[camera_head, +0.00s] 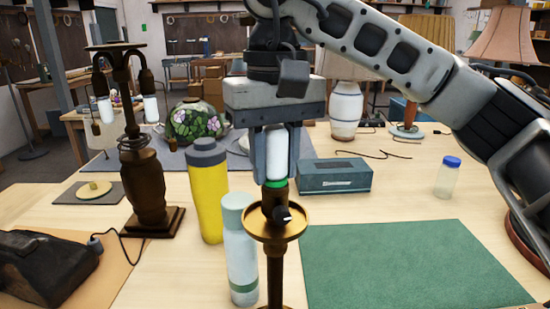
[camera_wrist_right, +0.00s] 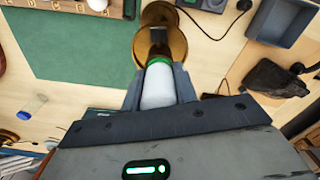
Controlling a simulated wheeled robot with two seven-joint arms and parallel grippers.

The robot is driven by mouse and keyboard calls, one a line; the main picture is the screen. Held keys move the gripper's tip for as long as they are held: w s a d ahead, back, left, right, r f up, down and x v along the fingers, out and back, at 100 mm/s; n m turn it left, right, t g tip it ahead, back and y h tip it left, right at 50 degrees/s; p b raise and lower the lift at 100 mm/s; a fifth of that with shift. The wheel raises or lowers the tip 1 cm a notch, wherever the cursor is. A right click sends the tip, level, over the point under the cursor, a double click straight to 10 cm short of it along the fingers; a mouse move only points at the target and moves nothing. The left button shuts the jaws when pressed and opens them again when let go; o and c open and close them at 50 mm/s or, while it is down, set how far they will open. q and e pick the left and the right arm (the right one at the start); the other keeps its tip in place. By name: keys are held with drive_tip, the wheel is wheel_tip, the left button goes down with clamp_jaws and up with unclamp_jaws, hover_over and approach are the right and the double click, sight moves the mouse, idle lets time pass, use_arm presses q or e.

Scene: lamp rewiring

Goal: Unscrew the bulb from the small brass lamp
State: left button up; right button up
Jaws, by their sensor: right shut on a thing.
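The small brass lamp (camera_head: 276,228) stands upright in the middle of the head view, with a round drip dish below its socket. A white bulb (camera_head: 276,155) with a green band at its lower end sits upright at the top of the lamp. My right gripper (camera_head: 276,170) comes down from above with its fingers shut on the bulb, one on each side. In the right wrist view the bulb (camera_wrist_right: 158,86) lies between the fingers, with the green band at the socket and the brass dish (camera_wrist_right: 150,45) beyond. My left gripper is not in view.
A yellow bottle (camera_head: 207,190) and a pale blue bottle (camera_head: 239,250) stand close left of the lamp. A dark two-armed lamp (camera_head: 146,180) is farther left. A blue-grey box (camera_head: 335,177) sits behind right. The green mat (camera_head: 400,265) at right is clear.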

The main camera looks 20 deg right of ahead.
drive_tip(key=n, duration=0.8)
drive_tip(key=o, duration=1)
